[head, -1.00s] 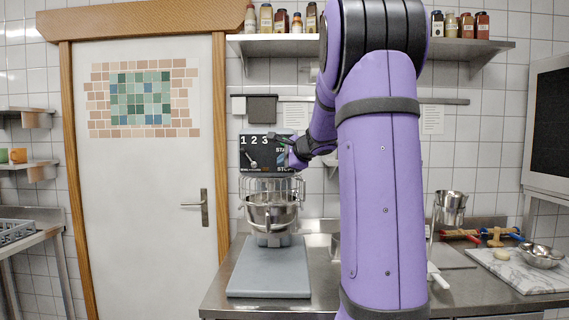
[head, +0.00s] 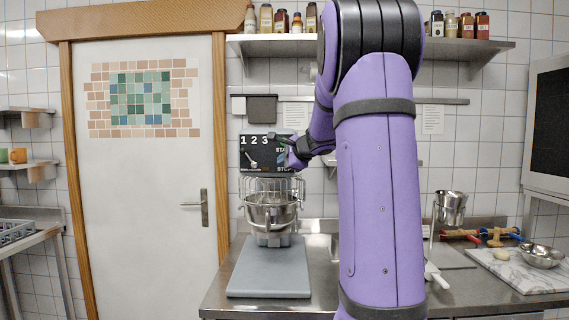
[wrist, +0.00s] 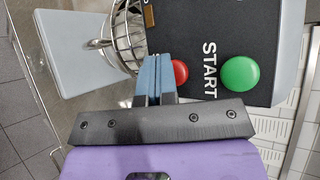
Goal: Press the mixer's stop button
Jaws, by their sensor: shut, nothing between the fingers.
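The mixer (head: 268,265) stands on the steel counter with its dark control panel (head: 254,158) facing me. In the wrist view the red stop button (wrist: 181,72) shows right beside my fingers, its left part hidden by them. The green start button (wrist: 240,74) is farther right, past the START lettering. My gripper (wrist: 154,62) is shut and empty, its blue fingers pointing at the panel area by the red button. I cannot tell whether they touch it. In the head view my gripper (head: 284,140) is at the panel's right side and hides part of its lettering.
The wire guard and steel bowl (head: 270,212) sit under the mixer head. A shelf (head: 460,46) with spice jars is above. A marble board (head: 525,270) with a metal bowl (head: 541,256) lies at the counter's right. A white door (head: 140,200) is on the left.

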